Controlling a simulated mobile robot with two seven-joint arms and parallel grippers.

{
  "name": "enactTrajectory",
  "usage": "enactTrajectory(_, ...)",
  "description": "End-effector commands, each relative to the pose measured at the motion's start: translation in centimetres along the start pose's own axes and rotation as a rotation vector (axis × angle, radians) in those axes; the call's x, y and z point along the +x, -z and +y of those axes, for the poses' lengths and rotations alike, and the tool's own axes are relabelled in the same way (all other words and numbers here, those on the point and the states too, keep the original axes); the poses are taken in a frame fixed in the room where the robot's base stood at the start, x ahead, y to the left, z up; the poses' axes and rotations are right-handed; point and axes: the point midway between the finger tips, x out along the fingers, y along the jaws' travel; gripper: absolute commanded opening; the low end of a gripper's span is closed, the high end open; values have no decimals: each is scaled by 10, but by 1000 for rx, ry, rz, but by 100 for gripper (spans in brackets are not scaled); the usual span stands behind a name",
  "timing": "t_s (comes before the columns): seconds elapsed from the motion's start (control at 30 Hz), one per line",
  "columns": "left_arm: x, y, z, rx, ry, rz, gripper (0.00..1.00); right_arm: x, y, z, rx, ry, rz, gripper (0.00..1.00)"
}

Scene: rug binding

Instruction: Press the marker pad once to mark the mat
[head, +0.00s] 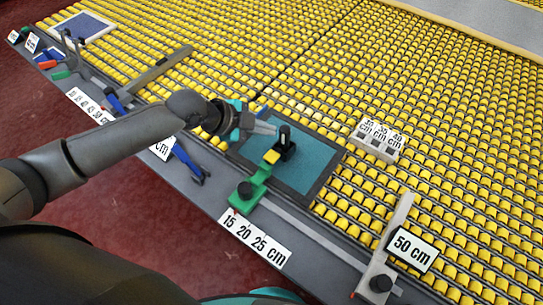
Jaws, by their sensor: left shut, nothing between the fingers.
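The mat (312,163) is teal with a dark border and lies flat on the yellow roller table. A green slide with a black knob (245,190) stands at the rail, and its arm reaches over the mat's near left part. At the arm's end are a yellow block (271,156) and a black upright marker pad (285,143). My left gripper (272,129) is shut and empty, its fingertips just left of the top of the black part. I cannot tell whether they touch it. The pad's underside is hidden. My right gripper is not clearly seen.
A "50 cm" stop (408,248) stands at the right, and a white block with numbers (379,140) sits on the rollers. Blue-handled tools (187,160) lie along the grey rail at the left. A blue framed mat (84,27) lies far left.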

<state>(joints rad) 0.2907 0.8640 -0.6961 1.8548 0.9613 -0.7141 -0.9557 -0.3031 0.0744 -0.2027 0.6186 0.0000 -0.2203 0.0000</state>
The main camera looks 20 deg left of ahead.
Motion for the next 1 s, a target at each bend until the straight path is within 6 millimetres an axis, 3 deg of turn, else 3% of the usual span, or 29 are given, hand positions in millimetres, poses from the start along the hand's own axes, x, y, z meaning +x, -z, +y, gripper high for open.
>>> enactTrajectory(0.5, 44, -32, 33, 0, -2, -1, 0, 59, -3, 5, 0, -8, 3, 0)
enactTrajectory(1.0, 52, -38, 38, 0, 0, 0, 0, 67, -3, 6, 2, -8, 5, 0)
